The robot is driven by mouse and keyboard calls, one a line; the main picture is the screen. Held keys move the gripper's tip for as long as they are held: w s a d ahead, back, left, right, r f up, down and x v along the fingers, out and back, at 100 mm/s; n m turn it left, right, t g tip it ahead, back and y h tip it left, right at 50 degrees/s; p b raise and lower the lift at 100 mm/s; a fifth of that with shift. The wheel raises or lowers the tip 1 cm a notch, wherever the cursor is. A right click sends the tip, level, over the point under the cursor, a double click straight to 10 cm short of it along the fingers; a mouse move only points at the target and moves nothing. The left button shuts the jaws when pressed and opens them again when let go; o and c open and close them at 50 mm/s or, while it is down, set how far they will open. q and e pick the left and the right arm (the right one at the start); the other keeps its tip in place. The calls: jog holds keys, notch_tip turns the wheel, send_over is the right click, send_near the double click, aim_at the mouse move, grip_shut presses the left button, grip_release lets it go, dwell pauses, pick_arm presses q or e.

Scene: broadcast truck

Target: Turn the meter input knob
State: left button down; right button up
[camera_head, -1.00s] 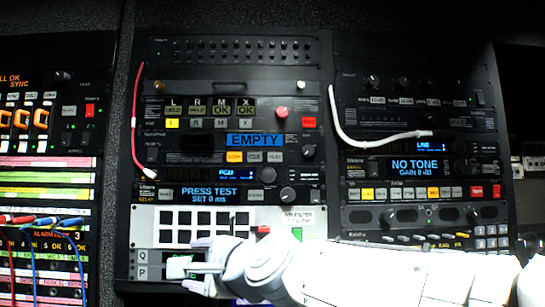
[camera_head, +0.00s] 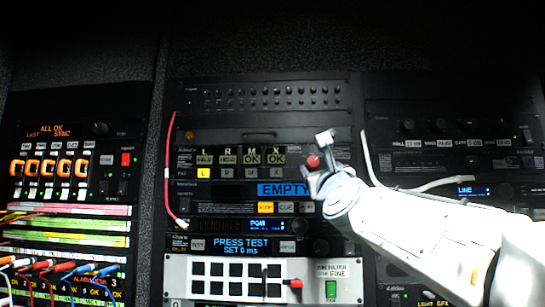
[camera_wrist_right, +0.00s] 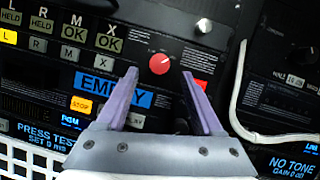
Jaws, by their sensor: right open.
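A round red knob (camera_head: 313,161) with a white pointer mark sits on the black meter panel, right of the lit L, R, M, X buttons. It also shows in the right wrist view (camera_wrist_right: 159,63); its label is too small to read. My right gripper (camera_head: 318,160) is open in front of it. In the right wrist view, the lavender fingertips of the gripper (camera_wrist_right: 160,73) are spread to either side and just below the knob, with nothing between them. I cannot tell how far they are from the panel. My left gripper is not in view.
A silver knob (camera_wrist_right: 204,25) is at the panel's upper right. A white cable (camera_wrist_right: 240,90) hangs close to the right finger. A red cable (camera_head: 168,170) runs down the left edge. The EMPTY display (camera_wrist_right: 112,91) and lit STOP button (camera_wrist_right: 81,105) lie below left.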

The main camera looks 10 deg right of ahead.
aim_at(314, 162)
jog(key=p+x, duration=0.1)
jog(key=x, duration=0.2)
jog(key=shift+w+r, duration=0.25)
jog(key=shift+w, duration=0.35)
